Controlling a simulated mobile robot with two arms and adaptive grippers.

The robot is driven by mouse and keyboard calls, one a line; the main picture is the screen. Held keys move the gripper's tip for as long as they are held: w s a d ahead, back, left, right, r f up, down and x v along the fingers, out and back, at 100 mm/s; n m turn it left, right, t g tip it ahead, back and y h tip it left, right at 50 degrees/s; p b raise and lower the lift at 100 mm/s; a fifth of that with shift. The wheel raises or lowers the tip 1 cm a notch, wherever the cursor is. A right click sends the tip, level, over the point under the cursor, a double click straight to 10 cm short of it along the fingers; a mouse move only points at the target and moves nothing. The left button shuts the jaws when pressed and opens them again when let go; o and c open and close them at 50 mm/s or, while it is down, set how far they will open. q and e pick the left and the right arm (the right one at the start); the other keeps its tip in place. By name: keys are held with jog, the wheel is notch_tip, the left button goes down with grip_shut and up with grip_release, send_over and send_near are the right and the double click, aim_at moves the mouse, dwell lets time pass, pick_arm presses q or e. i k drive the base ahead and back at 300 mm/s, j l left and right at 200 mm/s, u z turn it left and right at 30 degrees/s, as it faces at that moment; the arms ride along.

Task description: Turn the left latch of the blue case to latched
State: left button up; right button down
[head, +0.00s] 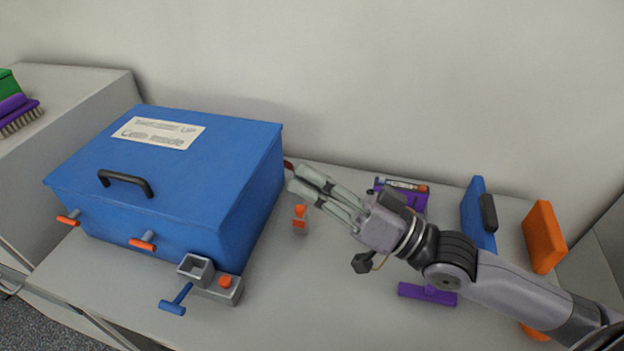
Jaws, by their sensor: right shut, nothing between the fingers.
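The blue case (165,180) stands on the left part of the bench with its lid down and a black handle (126,182) on top. On its front are two orange latches: the left latch (69,218) near the left corner and the right latch (143,241) nearer the right corner. Both stick out from the front; I cannot tell their exact turn state. My right gripper (290,176) is shut and empty, just right of the case's right side, well away from the left latch. My left gripper is not in view.
A grey fixture (218,290) with an orange button and a blue T-handle (176,300) stands in front of the case. A small orange item (299,217) is below my right gripper. Blue (474,212) and orange (543,237) blocks stand at right. A purple brush (17,113) lies far left.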

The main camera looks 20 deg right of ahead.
aim_at(72, 220)
jog(key=k+j, duration=0.2)
jog(key=k, duration=0.3)
jog(key=k+j, duration=0.25)
jog(key=k, duration=0.2)
jog(key=k+j, duration=0.2)
jog(key=k, duration=0.3)
